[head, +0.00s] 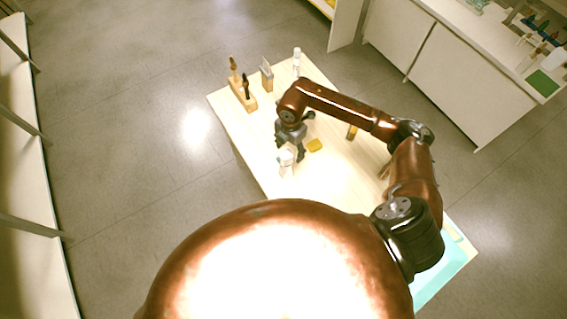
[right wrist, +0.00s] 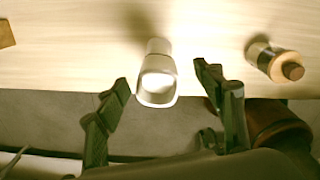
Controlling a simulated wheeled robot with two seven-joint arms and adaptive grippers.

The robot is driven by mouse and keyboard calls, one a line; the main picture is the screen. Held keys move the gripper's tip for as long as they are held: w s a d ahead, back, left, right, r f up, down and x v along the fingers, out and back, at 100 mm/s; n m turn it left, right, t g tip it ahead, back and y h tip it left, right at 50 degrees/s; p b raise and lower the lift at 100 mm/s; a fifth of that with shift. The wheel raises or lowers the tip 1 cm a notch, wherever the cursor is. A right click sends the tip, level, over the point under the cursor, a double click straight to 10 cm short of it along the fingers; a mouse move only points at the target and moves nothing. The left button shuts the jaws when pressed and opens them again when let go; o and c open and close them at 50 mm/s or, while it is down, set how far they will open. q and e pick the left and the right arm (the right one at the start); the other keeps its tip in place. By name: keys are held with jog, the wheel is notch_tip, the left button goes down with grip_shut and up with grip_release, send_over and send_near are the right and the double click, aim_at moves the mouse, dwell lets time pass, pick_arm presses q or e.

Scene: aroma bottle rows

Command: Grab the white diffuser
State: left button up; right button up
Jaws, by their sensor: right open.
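The white diffuser (right wrist: 157,82) stands near the table edge in the right wrist view, between the two spread fingers of my right gripper (right wrist: 162,86). The fingers show a gap on each side of it. In the head view my right gripper (head: 290,148) is low over the left side of the table, and a white object (head: 286,157) shows at its fingers, partly hidden. My right gripper is open and holds nothing. My left gripper is not in view.
A teal tray (head: 437,284) is at the near right.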

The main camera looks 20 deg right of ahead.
aim_at(287, 156)
jog(key=f, duration=0.2)
jog(key=shift+s+a+f+m, duration=0.2)
jog(key=shift+f+m, duration=0.1)
jog(key=shift+f, duration=0.1)
jog(key=shift+f+p, duration=0.3)
jog(key=shift+p, duration=0.05)
jog(key=f, duration=0.1)
jog(key=f+p, duration=0.1)
jog(key=f, duration=0.1)
jog(key=shift+w+a+f, duration=0.25)
jog(key=shift+a+f, duration=0.05)
jog(key=shift+f, duration=0.05)
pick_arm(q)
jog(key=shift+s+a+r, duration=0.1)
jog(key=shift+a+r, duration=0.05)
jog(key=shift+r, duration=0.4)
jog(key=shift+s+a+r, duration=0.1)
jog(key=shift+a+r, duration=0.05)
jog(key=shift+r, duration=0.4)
pick_arm(e)
jog(key=shift+f, duration=0.65)
jog(key=shift+c, duration=0.3)
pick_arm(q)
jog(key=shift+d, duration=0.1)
pick_arm(e)
jog(key=c, duration=1.3)
